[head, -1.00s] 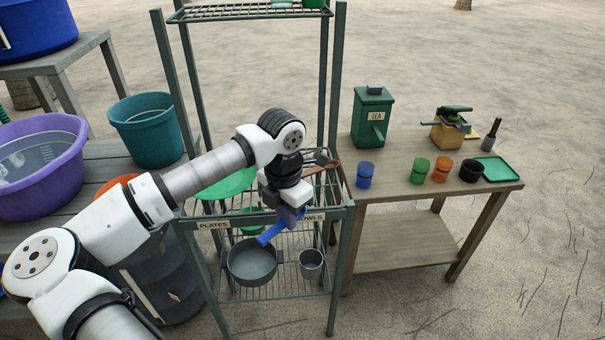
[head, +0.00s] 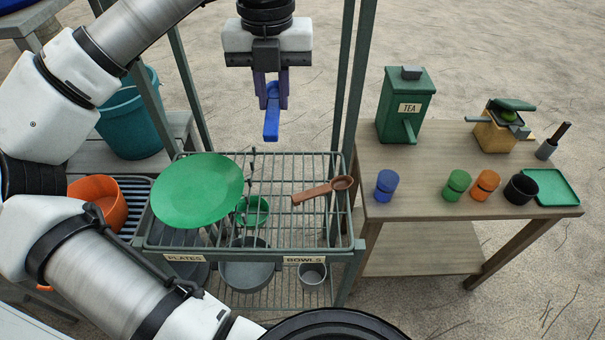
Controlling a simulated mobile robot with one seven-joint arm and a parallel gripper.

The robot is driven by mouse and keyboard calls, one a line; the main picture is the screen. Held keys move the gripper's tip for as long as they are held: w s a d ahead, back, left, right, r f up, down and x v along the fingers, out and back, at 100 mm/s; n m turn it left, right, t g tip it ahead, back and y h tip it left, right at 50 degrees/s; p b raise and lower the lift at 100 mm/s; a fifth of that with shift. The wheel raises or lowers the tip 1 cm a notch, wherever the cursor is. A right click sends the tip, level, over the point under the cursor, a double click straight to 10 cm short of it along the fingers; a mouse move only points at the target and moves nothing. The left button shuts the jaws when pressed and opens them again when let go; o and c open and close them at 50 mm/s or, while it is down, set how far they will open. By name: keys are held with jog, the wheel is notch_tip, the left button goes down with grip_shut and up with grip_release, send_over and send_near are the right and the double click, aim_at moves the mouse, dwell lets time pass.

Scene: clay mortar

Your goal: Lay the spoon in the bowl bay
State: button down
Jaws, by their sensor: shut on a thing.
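My gripper (head: 271,103) is at the top middle, pointing down, with its purple fingers shut on a blue spoon (head: 271,125). The spoon hangs down at a slant in the air, apart from the rack; its end between the fingers is partly hidden. Below stands a wire rack (head: 300,241) with a bay labelled BOWLS (head: 304,260) on the right and one labelled PLATES (head: 184,258) on the left. A brown ladle-like utensil (head: 312,194) lies in the bowls bay at its right. A green plate (head: 197,192) is on the plates side.
A green cup (head: 253,211) and grey pot (head: 246,272) show at and below the rack's middle. A grey cup (head: 311,273) is on the lower shelf. Rack posts (head: 354,80) rise close by.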

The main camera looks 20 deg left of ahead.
aim_at(281, 188)
notch_tip(281, 188, down, 20)
jog(key=shift+s+r+p, duration=0.1)
jog(key=shift+r+p, duration=0.05)
jog(key=shift+p, duration=0.5)
jog(key=c, duration=1.3)
grip_release()
jog(key=shift+r, duration=0.25)
notch_tip(281, 188, up, 12)
jog(key=shift+f+b, duration=0.2)
jog(key=shift+b, duration=0.2)
